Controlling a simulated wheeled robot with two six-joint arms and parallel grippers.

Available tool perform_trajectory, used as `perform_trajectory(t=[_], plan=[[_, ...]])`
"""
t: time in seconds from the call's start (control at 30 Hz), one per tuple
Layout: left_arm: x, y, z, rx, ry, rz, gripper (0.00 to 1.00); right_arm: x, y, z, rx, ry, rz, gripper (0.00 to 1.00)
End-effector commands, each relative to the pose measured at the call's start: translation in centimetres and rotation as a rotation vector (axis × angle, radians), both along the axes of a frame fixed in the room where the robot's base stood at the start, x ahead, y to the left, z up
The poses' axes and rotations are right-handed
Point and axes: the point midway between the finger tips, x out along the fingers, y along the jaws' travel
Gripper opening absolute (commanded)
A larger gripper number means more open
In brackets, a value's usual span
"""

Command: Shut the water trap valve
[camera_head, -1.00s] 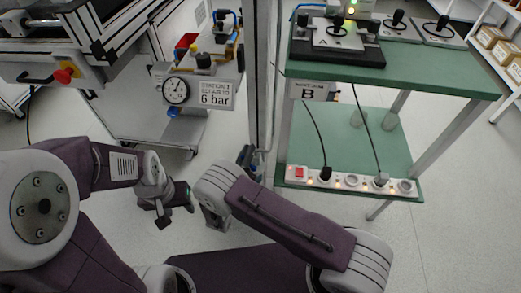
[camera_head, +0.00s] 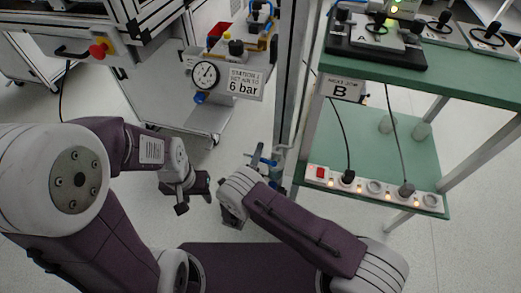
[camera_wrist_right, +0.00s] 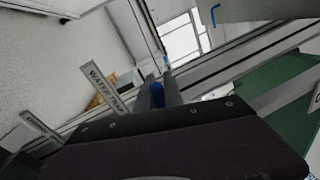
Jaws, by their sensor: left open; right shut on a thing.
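The "WATER TRAP" label plate (camera_wrist_right: 105,88) shows at left of centre in the right wrist view. My right gripper (camera_wrist_right: 160,88) is shut on a blue handle (camera_wrist_right: 157,95) close beside that label; only a small part of the handle shows between the fingers. In the head view a blue piece (camera_head: 262,160) shows low beside the upright post, at the end of my right arm. The valve body is mostly hidden there, so its position is hard to tell. My left gripper (camera_head: 190,203) is open and empty, in the air over the floor to the left.
A pressure gauge (camera_head: 205,75) and a "6 bar" sign (camera_head: 245,83) sit on the station behind. A green two-shelf bench (camera_head: 440,72) stands at right, with a power strip (camera_head: 372,188) on its lower shelf. A grey post (camera_head: 288,90) stands between them.

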Motion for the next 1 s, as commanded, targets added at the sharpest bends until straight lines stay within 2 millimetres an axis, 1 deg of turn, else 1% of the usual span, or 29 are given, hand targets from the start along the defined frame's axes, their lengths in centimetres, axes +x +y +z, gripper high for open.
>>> perform_trajectory(t=[0.1,0.4,0.97,1.0], plan=[[0.0,0.0,-0.3,0.000,0.000,0.000,0.47,0.0,0.1,-0.6,-0.068,0.022,0.000,0.00],[0.0,0.0,-0.5,0.000,0.000,0.000,0.47,0.0,0.2,-1.3,-0.173,0.052,0.000,0.00],[0.0,0.0,-0.6,0.000,0.000,0.000,0.47,0.0,0.2,-1.4,-0.198,0.060,0.001,0.00],[0.0,0.0,-0.6,0.000,0.000,0.000,0.47,0.0,0.2,-1.4,-0.198,0.060,0.002,0.18]])
